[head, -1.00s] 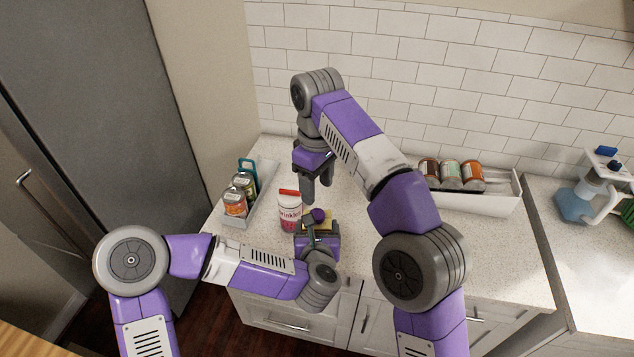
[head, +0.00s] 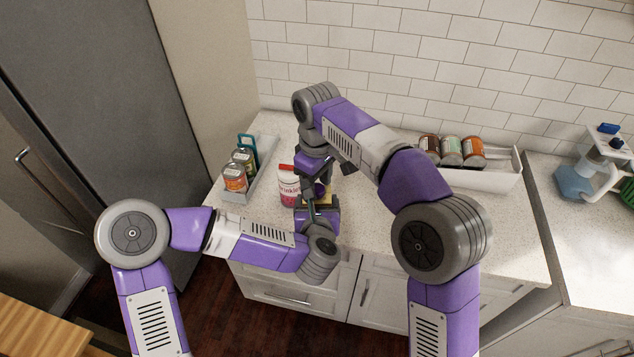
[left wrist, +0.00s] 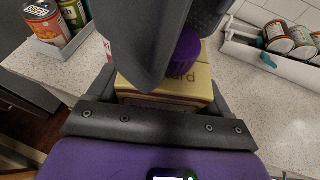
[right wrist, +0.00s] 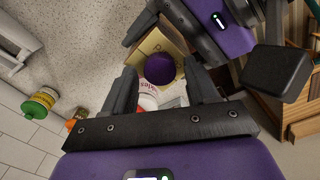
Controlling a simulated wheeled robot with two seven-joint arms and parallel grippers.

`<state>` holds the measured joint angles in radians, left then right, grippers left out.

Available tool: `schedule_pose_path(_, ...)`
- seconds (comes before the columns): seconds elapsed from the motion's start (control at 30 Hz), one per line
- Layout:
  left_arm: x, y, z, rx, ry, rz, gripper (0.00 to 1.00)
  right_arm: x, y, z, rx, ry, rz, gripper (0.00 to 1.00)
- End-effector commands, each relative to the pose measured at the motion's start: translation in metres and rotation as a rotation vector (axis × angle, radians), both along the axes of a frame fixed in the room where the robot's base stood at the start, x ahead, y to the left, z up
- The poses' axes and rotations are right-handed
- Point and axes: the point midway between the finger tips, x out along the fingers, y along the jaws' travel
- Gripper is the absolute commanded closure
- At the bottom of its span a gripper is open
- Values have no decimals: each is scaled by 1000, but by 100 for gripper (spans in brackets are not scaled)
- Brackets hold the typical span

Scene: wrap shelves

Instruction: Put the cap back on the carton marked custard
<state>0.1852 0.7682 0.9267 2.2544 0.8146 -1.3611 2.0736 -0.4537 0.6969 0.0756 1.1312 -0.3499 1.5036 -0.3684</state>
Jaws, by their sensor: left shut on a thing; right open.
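The carton (left wrist: 195,85) is tan, with lettering ending in "ard" on its face. My left gripper (head: 318,207) is shut on it near the counter's front edge. The round purple cap (right wrist: 160,68) is at the carton's top; it also shows in the left wrist view (left wrist: 186,52). I cannot tell whether it is seated. My right gripper (right wrist: 163,85) is open above the carton, pointing down, with the cap beyond and between its fingertips. In the head view the right gripper (head: 316,184) hides much of the carton and cap.
A white sprinkles jar (head: 288,187) with a red lid stands just left of the carton. A tray (head: 233,196) with several cans stands at the left. Another tray (head: 485,182) with cans stands at the back right. The counter to the right is clear.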

Motion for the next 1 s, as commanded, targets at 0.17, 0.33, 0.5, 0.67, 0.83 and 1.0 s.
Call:
schedule_pose_path(0.17, 0, 0, 2, -1, -4, -1, 100, 0, 0, -3, 0, 0, -1, 43)
schedule_pose_path(0.33, 0, 0, 2, -1, -4, -1, 100, 0, 0, -3, 0, 0, -1, 43)
schedule_pose_path(0.5, 0, 0, 2, -1, -4, -1, 100, 0, 0, -3, 0, 0, 0, 69)
schedule_pose_path(0.67, 0, 0, 2, -1, -4, -1, 100, 0, 0, -3, 0, 0, 0, 93)
schedule_pose_path(0.83, 0, 0, 2, -1, -4, -1, 100, 0, 0, -3, -1, -1, -7, 100)
schedule_pose_path(1.0, 0, 0, 2, -1, -4, -1, 100, 0, 0, -3, -1, -1, -7, 52)
